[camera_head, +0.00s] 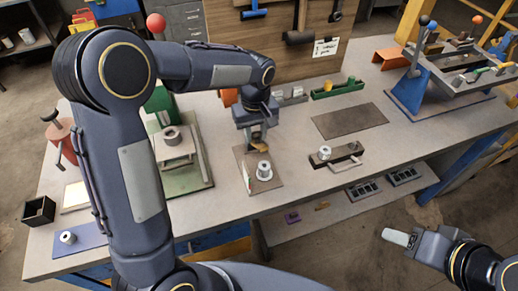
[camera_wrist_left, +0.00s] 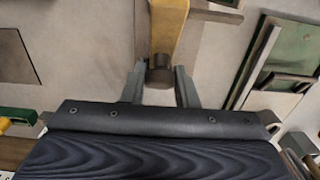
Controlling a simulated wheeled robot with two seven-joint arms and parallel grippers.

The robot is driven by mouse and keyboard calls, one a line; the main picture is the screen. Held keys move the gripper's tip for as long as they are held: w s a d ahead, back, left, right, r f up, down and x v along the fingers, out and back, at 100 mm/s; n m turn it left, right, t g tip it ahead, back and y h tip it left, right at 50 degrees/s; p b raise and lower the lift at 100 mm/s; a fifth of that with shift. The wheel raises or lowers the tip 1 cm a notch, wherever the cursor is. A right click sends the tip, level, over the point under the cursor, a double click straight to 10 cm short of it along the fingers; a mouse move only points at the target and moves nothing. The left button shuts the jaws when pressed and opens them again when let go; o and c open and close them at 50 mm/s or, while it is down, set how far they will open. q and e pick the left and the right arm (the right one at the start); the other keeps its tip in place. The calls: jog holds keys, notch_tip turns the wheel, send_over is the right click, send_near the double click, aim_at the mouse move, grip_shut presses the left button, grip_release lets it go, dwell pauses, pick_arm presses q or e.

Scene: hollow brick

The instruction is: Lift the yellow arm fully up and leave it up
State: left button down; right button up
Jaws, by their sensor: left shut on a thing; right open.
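The yellow arm (camera_wrist_left: 168,28) comes down from the top middle of the left wrist view and ends in a dark round knob (camera_wrist_left: 160,72). My left gripper (camera_wrist_left: 160,88) is shut, with its fingers on either side of this end. In the head view my left gripper (camera_head: 257,128) is over the middle of the bench, above a brown plate (camera_head: 244,158) with a pale cylinder (camera_head: 264,171). The gripper and wrist hide most of the yellow arm there, so I cannot judge its angle. My right gripper (camera_head: 398,237) is open and empty, off the bench's front edge.
The workbench (camera_head: 225,204) holds a green press-like fixture (camera_head: 186,178) at left, a dark block with a handle (camera_head: 337,156) at right, and a blue-legged frame (camera_head: 408,92) at far right. A brown mat (camera_head: 348,121) lies bare. A tool board (camera_head: 275,45) stands behind.

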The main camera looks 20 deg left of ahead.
pick_arm(q)
jog(key=shift+w+a+r, duration=0.1)
jog(key=shift+w, duration=0.05)
jog(key=shift+w+a+r+p, duration=0.25)
jog(key=shift+w+a+p, duration=0.3)
jog(key=shift+w, duration=0.2)
jog(key=shift+w+a+r, duration=0.1)
jog(key=shift+w+a, duration=0.1)
jog(key=shift+w, duration=0.05)
jog(key=shift+w+a+p, duration=0.3)
jog(key=shift+w+p, duration=0.15)
jog(key=shift+w, duration=0.05)
jog(key=shift+w+a, duration=0.1)
dwell(0.3)
jog(key=shift+w+a, duration=0.2)
jog(key=shift+w, duration=0.15)
jog(key=c, duration=1)
grip_release()
jog(key=shift+o, duration=0.2)
